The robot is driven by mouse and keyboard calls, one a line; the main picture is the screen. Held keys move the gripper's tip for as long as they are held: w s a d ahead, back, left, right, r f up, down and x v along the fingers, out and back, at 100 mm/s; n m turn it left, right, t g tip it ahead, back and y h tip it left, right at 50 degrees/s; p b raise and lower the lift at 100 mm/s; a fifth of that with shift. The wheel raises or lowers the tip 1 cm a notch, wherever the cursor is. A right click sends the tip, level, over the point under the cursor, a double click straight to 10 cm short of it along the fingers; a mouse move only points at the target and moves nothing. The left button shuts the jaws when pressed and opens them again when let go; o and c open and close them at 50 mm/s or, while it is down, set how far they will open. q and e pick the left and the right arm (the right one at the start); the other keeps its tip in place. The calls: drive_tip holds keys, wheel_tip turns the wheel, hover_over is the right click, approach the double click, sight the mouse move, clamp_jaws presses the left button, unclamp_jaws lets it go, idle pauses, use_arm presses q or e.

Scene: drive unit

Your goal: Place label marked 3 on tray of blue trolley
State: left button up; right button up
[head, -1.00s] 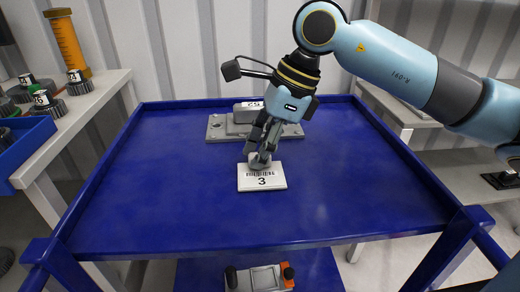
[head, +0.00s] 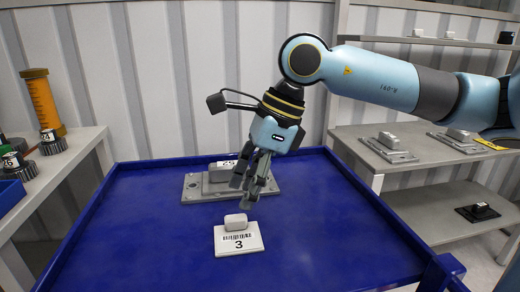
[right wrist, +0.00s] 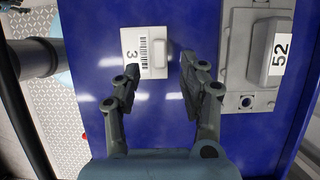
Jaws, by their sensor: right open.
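The label marked 3 (head: 240,241) is a white plate with a barcode and a small light block on top. It lies flat on the blue trolley's tray (head: 330,225), toward the front of the middle. It also shows in the right wrist view (right wrist: 131,55). My right gripper (head: 252,192) is above and just behind the label, apart from it. In the right wrist view its fingers (right wrist: 158,85) are spread and empty. My left gripper is not in view.
A grey metal part with a numbered label (head: 215,186) sits on the tray behind my right gripper; it reads 52 in the right wrist view (right wrist: 265,55). Left bench (head: 75,150) holds gears and an orange cylinder. Right shelves (head: 385,160) hold metal parts. The tray's right side is clear.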

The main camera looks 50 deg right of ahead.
drive_tip(key=p+v, duration=0.5)
drive_tip(key=v, duration=0.1)
drive_tip(key=shift+r, duration=0.25)
idle(0.4)
